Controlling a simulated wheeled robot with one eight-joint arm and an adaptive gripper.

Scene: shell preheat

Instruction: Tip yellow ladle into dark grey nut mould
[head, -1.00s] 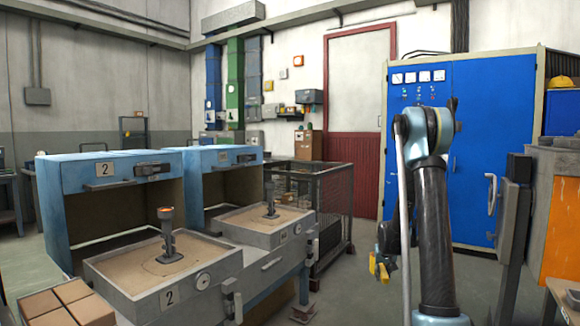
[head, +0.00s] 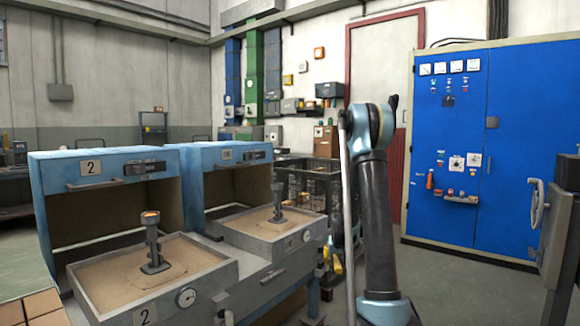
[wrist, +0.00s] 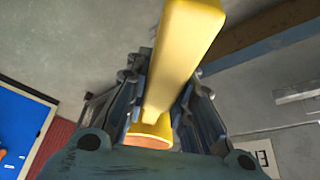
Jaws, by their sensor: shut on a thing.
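The yellow ladle is in my gripper; in the wrist view its thick yellow handle (wrist: 182,55) runs up from between the jaws. A round yellow end with an orange face (wrist: 148,138) shows lower down, partly hidden by my gripper (wrist: 165,105). In the head view yellow parts of the ladle (head: 336,262) show left of my arm. Two dark grey upright pieces stand in sand trays: a near one (head: 152,242) with an orange top and a far one (head: 278,204). I cannot tell whether either is the nut mould.
The near sand tray (head: 92,290) and far tray (head: 262,242) sit before blue open-fronted housings (head: 58,175). A dark mesh cage (head: 300,185) stands behind my arm. A blue cabinet (head: 465,190) is at the right. Floor (head: 440,285) is clear in front of it.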

